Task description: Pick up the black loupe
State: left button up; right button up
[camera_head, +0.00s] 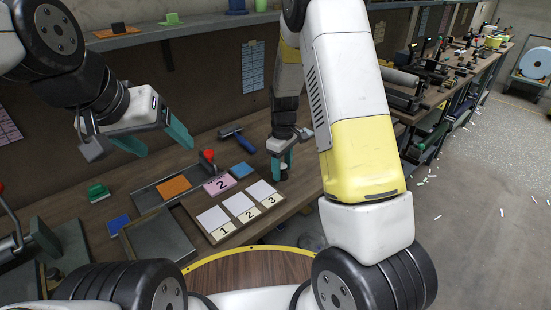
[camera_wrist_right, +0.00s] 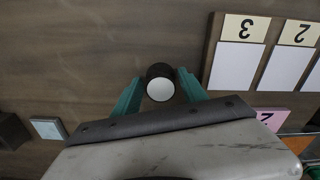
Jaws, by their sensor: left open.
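The black loupe (camera_wrist_right: 160,82) is a short dark cylinder with a pale round face, standing on the wooden bench. In the right wrist view it sits between the two teal fingers of my right gripper (camera_wrist_right: 160,75), with a small gap seeming to show on each side. In the head view the loupe (camera_head: 283,175) is partly hidden by the fingers of my right gripper (camera_head: 281,170), which point down around it. My left gripper (camera_head: 167,151) is open and empty, above the left part of the bench.
A board with cards numbered 1, 2 and 3 (camera_head: 231,239) lies left of the loupe. A metal tray (camera_head: 160,240) lies further left.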

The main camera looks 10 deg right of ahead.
grip_shut()
